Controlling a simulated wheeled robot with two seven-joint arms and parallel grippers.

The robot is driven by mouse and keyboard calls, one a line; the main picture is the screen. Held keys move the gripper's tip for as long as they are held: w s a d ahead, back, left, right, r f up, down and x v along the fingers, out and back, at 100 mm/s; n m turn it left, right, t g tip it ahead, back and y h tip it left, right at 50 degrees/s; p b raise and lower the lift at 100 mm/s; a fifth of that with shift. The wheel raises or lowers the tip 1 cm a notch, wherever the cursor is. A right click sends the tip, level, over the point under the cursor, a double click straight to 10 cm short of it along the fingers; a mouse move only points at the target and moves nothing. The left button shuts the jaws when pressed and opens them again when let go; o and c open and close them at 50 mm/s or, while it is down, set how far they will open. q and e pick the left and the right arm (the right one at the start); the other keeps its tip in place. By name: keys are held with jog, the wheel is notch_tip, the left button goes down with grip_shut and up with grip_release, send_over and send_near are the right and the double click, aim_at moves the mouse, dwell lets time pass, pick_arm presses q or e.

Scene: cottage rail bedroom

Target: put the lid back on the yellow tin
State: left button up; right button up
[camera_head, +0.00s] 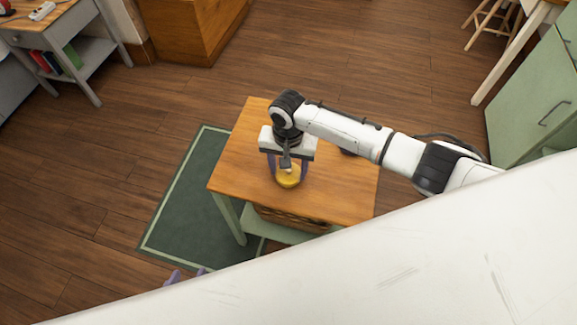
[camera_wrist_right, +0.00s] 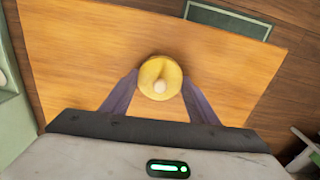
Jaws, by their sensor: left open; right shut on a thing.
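A round yellow piece with a pale knob on top, which looks like the lid of the yellow tin (camera_head: 289,181), is on or just above the wooden table near its front edge. It also shows in the right wrist view (camera_wrist_right: 151,71), between the purple fingers. My right gripper (camera_head: 287,174) points down and is shut on this yellow piece. I cannot tell whether the lid and the tin body are both there, or whether they touch. My left gripper (camera_head: 187,275) shows only as purple fingertips at the lower left, open and away from the table.
The wooden table (camera_head: 240,150) has a green shelf below with a woven basket (camera_head: 290,219). A small dark thing (camera_head: 348,152) is mostly hidden behind my right arm. A green rug (camera_head: 180,205) lies to the left. The table's left part is bare.

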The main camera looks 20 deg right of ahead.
jog(key=shift+f, duration=0.2)
dwell(0.6)
jog(key=o, duration=1.2)
jog(key=shift+r, duration=0.1)
notch_tip(320, 180, up, 10)
jog(key=shift+r+p, duration=0.1)
jog(key=shift+p, duration=0.85)
